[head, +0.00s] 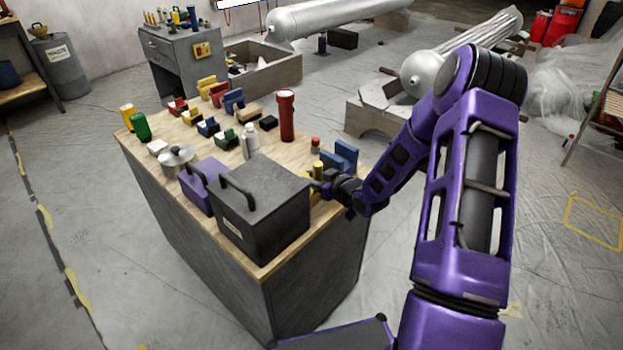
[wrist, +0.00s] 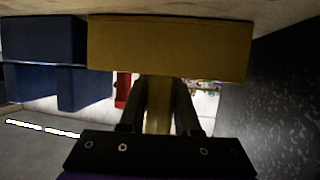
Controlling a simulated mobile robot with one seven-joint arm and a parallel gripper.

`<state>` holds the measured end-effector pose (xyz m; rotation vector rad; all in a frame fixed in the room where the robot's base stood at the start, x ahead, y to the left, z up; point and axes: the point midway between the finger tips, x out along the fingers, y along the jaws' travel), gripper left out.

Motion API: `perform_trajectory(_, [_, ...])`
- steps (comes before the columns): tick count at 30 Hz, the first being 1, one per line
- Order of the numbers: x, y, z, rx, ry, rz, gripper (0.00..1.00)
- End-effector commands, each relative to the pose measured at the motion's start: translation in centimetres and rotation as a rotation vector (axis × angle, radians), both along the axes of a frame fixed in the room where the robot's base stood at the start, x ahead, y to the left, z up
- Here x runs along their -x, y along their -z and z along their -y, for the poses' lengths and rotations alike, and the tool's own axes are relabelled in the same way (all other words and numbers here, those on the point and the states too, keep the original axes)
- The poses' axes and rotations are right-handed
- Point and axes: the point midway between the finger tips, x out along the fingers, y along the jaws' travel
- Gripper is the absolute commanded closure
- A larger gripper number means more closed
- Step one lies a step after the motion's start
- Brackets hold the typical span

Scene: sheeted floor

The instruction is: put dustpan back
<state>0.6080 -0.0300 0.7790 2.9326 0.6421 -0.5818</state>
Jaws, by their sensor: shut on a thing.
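My gripper (head: 322,188) is at the right side of the workbench top, beside the dark toolbox. In the wrist view my gripper (wrist: 160,98) is shut on the narrow stem of a yellow thing (wrist: 170,48) with a wide block-shaped end. In the head view only a small part of this yellow thing (head: 317,172) shows, next to the toolbox. The wide end lies close to the wooden top; I cannot tell if it touches. No thing here is clearly a dustpan, and I cannot tell whether the yellow thing is one.
The workbench (head: 160,215) holds a dark toolbox (head: 262,205), a purple box (head: 196,190), a red flashlight (head: 286,115), a white bottle (head: 251,138) and several coloured blocks. A blue block (head: 345,155) stands close behind my gripper. A grey cabinet (head: 180,60) stands behind.

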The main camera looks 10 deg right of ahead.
Motion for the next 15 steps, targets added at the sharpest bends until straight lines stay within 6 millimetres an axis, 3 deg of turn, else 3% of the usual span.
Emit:
perform_trajectory(1, [-0.01, 0.35, -0.02, 0.0, 0.0, 0.001, 1.0])
perform_trajectory(2, [0.01, 0.17, -0.01, 0.0, 0.0, 0.0, 0.63])
perform_trajectory(6, [0.01, 0.16, 0.0, 0.0, 0.0, -0.001, 0.39])
perform_trajectory(15, [0.01, 0.03, 0.0, 0.0, 0.0, 0.0, 0.39])
